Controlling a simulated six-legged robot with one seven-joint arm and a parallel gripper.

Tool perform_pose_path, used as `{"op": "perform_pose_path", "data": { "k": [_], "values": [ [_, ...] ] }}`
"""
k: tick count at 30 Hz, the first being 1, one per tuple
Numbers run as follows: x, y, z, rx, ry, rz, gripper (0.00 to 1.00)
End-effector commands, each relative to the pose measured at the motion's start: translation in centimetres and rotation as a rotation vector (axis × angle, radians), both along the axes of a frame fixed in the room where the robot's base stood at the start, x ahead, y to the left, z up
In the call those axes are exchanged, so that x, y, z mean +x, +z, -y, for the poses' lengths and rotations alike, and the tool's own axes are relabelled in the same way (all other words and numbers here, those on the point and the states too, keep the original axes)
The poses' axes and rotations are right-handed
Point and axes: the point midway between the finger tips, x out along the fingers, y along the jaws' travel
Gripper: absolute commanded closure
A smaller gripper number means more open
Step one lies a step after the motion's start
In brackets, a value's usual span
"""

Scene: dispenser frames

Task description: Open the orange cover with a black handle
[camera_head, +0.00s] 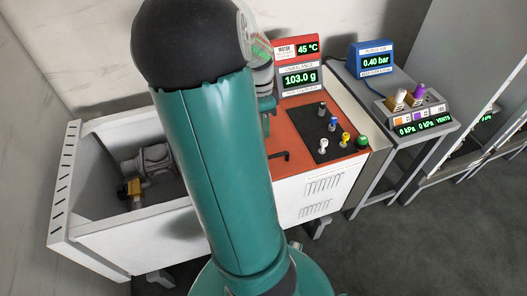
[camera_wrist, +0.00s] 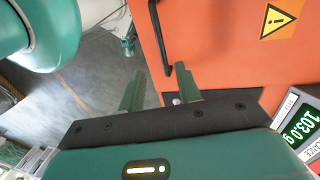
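The orange cover (camera_head: 290,122) lies on top of a white cabinet in the head view, partly hidden behind my arm. Its black handle (camera_head: 280,156) shows just right of my arm. In the wrist view the orange cover (camera_wrist: 222,55) fills the upper right, and the black bar handle (camera_wrist: 160,42) runs along its left edge. My gripper (camera_wrist: 157,60) is open, with its two green fingers apart. The handle's lower end appears close to the right fingertip; I cannot tell whether they touch. Nothing shows held between the fingers.
A black panel with several coloured knobs (camera_head: 323,149) is on the cabinet's right. A red display unit (camera_head: 297,62) stands behind the cover. An open white bay (camera_head: 62,190) holding a motor-like part (camera_head: 148,163) is left. A side table (camera_head: 400,90) carries a blue display.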

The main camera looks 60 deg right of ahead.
Motion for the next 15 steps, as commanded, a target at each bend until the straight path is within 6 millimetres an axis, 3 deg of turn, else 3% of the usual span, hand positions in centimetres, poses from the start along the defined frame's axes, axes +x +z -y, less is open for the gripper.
{"op": "perform_pose_path", "data": {
  "k": [9, 15],
  "values": [
    [-0.6, -6.4, -1.0, 0.003, 0.002, -0.004, 0.66],
    [-0.9, -9.4, -1.5, 0.002, 0.002, -0.001, 0.66]
  ]
}}
